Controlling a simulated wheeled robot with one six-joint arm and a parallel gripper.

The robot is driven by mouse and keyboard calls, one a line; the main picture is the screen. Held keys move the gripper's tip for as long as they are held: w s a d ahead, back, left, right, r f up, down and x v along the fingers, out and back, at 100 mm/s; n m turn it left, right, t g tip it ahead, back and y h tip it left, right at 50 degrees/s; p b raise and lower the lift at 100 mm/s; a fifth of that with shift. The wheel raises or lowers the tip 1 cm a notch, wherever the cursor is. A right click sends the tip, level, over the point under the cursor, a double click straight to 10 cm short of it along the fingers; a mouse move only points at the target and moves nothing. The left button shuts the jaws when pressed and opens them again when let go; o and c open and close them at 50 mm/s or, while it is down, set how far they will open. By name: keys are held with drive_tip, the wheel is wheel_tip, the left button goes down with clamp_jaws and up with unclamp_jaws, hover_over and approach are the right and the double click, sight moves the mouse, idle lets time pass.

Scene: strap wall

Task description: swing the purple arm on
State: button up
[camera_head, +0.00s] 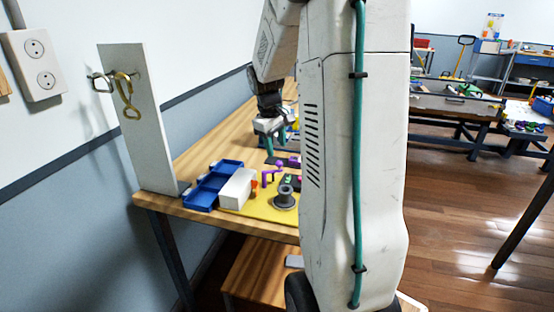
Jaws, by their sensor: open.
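A small purple piece (268,177), likely the purple arm, stands on the yellow mat (235,208) near the table's front. A second purple piece (294,161) lies a little farther back, close to my arm's white link. The view is too small to tell which is the swinging arm or how it is turned. My gripper (274,143) points down above the table, behind both purple pieces in the picture. It is open, and I see nothing held in it. My own arm hides the table's right part.
A blue tray (201,196), a white box (238,188) and a grey spool-like part (285,198) stand near the front edge. Bare wood (200,150) lies behind the tray.

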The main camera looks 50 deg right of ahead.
drive_tip(key=f, duration=0.4)
drive_tip(key=d+f, duration=0.1)
drive_tip(key=f, duration=0.1)
clamp_jaws()
